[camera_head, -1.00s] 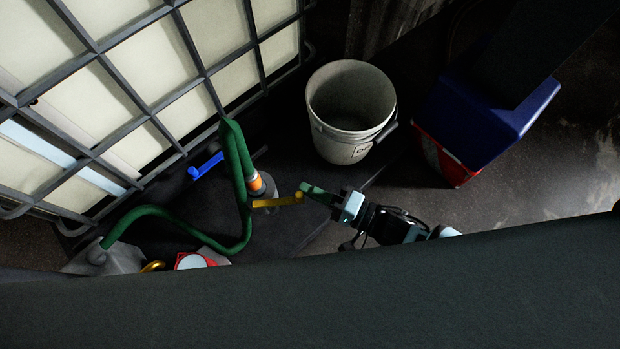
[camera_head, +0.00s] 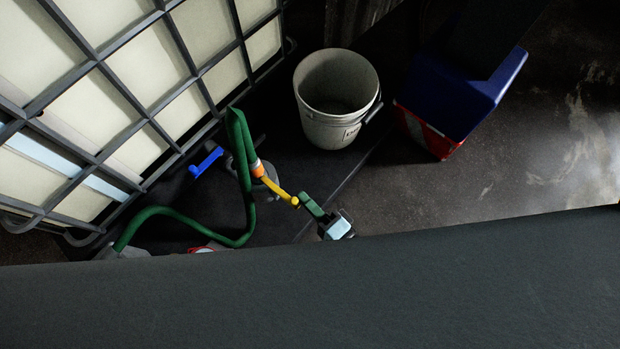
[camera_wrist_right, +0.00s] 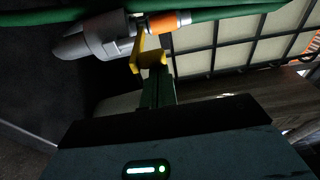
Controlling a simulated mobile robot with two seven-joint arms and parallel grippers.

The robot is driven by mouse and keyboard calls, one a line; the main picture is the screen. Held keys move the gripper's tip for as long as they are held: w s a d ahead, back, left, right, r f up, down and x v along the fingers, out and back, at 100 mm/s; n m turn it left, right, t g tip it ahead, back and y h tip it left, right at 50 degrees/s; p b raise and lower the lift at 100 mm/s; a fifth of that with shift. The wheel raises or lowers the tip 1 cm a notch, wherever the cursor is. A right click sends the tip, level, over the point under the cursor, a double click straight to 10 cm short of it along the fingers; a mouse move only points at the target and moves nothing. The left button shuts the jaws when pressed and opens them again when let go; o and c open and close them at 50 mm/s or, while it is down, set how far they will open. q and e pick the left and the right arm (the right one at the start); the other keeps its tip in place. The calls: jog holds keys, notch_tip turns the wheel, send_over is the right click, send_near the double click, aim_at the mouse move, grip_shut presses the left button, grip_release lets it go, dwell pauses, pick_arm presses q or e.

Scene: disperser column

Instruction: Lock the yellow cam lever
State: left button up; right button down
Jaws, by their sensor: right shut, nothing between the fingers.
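The yellow cam lever (camera_head: 279,190) sits by the orange collar (camera_head: 258,169) on the green hose (camera_head: 241,150) and slants down to the right in the head view. In the right wrist view the lever (camera_wrist_right: 136,54) shows beside the grey coupling (camera_wrist_right: 95,40). My right gripper (camera_head: 307,200) is shut and empty, its green fingers close to the lever's knobbed end. In the right wrist view the fingers (camera_wrist_right: 156,85) point at the lever's end; whether they touch it I cannot tell. My left gripper is not in view.
A blue handle (camera_head: 206,162) lies left of the hose, before the caged white tank (camera_head: 120,85). A white bucket (camera_head: 338,100) and a blue and red box (camera_head: 455,100) stand behind to the right. A dark surface (camera_head: 300,275) covers the lower picture.

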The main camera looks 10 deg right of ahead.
jog(key=shift+s+a, duration=0.3)
jog(key=shift+s, duration=0.1)
jog(key=shift+s+a+f, duration=0.1)
jog(key=shift+s, duration=0.15)
jog(key=d+p+v, duration=0.1)
jog(key=v, duration=0.6)
dwell(0.3)
jog(key=shift+d, duration=0.15)
dwell(0.4)
